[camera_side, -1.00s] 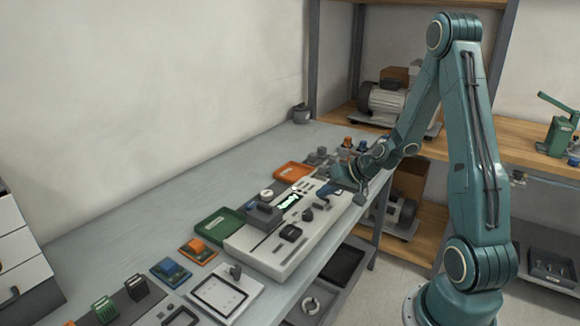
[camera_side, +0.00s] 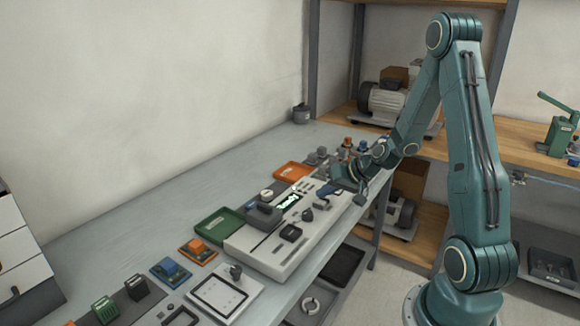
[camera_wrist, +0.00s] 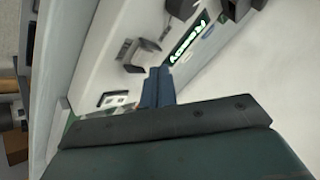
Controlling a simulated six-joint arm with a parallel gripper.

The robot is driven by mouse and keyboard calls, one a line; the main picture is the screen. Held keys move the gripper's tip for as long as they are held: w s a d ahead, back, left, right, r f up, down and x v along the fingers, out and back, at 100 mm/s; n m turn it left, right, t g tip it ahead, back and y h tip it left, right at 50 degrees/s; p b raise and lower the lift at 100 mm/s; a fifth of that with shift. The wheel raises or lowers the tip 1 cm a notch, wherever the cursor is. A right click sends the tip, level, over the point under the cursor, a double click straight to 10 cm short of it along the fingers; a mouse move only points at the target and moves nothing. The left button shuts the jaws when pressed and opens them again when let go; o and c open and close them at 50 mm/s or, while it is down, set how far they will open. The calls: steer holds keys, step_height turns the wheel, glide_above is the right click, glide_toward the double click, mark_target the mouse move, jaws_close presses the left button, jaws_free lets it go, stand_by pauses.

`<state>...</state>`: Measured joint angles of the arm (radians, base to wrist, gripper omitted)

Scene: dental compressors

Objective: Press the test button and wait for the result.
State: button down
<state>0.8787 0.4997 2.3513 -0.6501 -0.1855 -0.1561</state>
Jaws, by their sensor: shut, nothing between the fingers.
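The pale test unit (camera_side: 268,258) lies on the bench, with a green-lit display (camera_side: 289,201) on its top. In the wrist view the display (camera_wrist: 190,37) shows green lettering that seems to read "Ready". My gripper (camera_side: 324,193) is over the far part of the unit, just right of the display. In the wrist view its blue fingers (camera_wrist: 158,84) are together with nothing between them, pointing down at the panel. Small dark controls (camera_wrist: 138,55) sit on the panel near the fingertips. I cannot tell which is the test button or whether the fingertips touch the panel.
A green tray (camera_side: 218,226) and an orange tray (camera_side: 292,171) lie on the wall side of the unit. A framed pale panel (camera_side: 222,294) lies nearer on the bench. Small coloured parts (camera_side: 198,249) stand left of the unit. Shelves with a motor (camera_side: 382,101) stand behind.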

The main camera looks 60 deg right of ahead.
mark_target(325, 204)
steer(key=shift+f, duration=0.9)
stand_by(1.6)
steer(key=shift+r, duration=0.1)
stand_by(0.3)
steer(key=shift+r, duration=0.8)
steer(key=shift+r, duration=0.15)
steer(key=shift+r, duration=2.35)
